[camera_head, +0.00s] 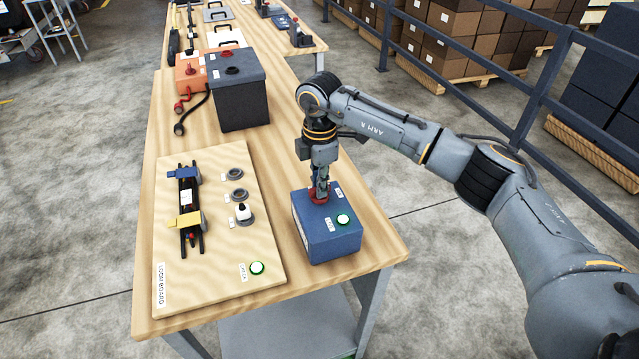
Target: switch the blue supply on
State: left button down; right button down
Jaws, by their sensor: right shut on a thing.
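The blue supply (333,237) is a blue box near the front right corner of the wooden table. On its top are a red knob (318,197), a green round light or button (343,219) and small white labels. My right gripper (319,192) comes down from above and is shut on the red knob, hiding part of it. My left gripper is not in view.
A wooden loom board (215,275) with a cable harness, several round sockets and a green button lies left of the supply. A black box (238,100) and an orange box (190,75) stand behind. A railing (545,85) and stacked cartons are at right.

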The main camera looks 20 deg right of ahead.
jog(key=shift+m, duration=0.5)
jog(key=c, duration=1.4)
grip_release()
jog(key=shift+r, duration=0.25)
notch_tip(320, 180, up, 12)
jog(key=shift+f, duration=0.25)
